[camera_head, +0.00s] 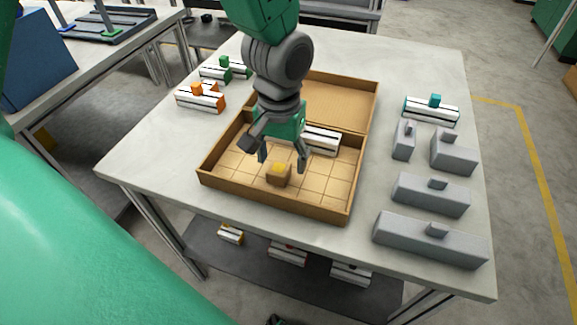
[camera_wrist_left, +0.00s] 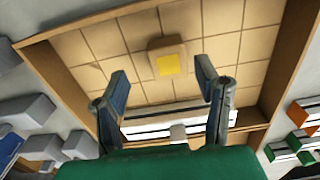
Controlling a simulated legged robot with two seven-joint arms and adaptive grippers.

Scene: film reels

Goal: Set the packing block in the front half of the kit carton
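The kit carton (camera_head: 212,181) is a shallow brown tray with a gridded floor in its near part and a plain far part, in the middle of the table. The packing block (camera_head: 279,175), a small brown block with a yellow top, sits on the gridded floor in the front half; it also shows in the left wrist view (camera_wrist_left: 167,58). My left gripper (camera_head: 283,165) is over the carton, fingers spread, with nothing between the tips. In the wrist view the open fingers (camera_wrist_left: 162,85) are apart from the block. My right gripper is not in view.
A white block with dark stripes (camera_head: 322,139) lies in the carton behind the gripper. Several grey blocks (camera_head: 431,193) and a teal-knobbed block (camera_head: 431,109) stand along the right. Orange (camera_head: 201,97) and green (camera_head: 225,69) knobbed blocks stand left. More blocks rest on the lower shelf (camera_head: 310,275).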

